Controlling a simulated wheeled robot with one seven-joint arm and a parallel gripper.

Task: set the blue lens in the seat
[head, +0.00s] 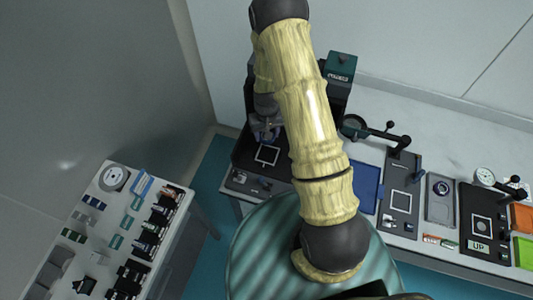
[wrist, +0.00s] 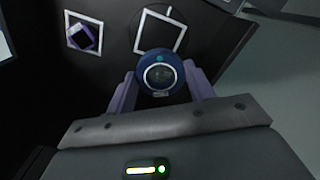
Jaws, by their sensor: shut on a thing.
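My gripper (head: 266,133) hangs over a dark station (head: 246,180) at the left end of the long bench. In the wrist view the blue lens (wrist: 160,72), a dark blue round mount with a pale ring, sits between the purple fingers of my gripper (wrist: 161,88), which are shut on it. A white square outline (wrist: 160,31) with a dark ring around it lies on the black surface just beyond the lens. The lens overlaps its lower edge in the picture. I cannot tell the height of the lens above it. In the head view the lens is not clear.
A second white square (wrist: 84,37) with a purple square lies left. In the head view, a blue mat (head: 367,187), a dark plate (head: 401,205), a grey tray (head: 440,208) and a dial gauge (head: 485,177) stand right. A side table (head: 75,215) bears several small parts.

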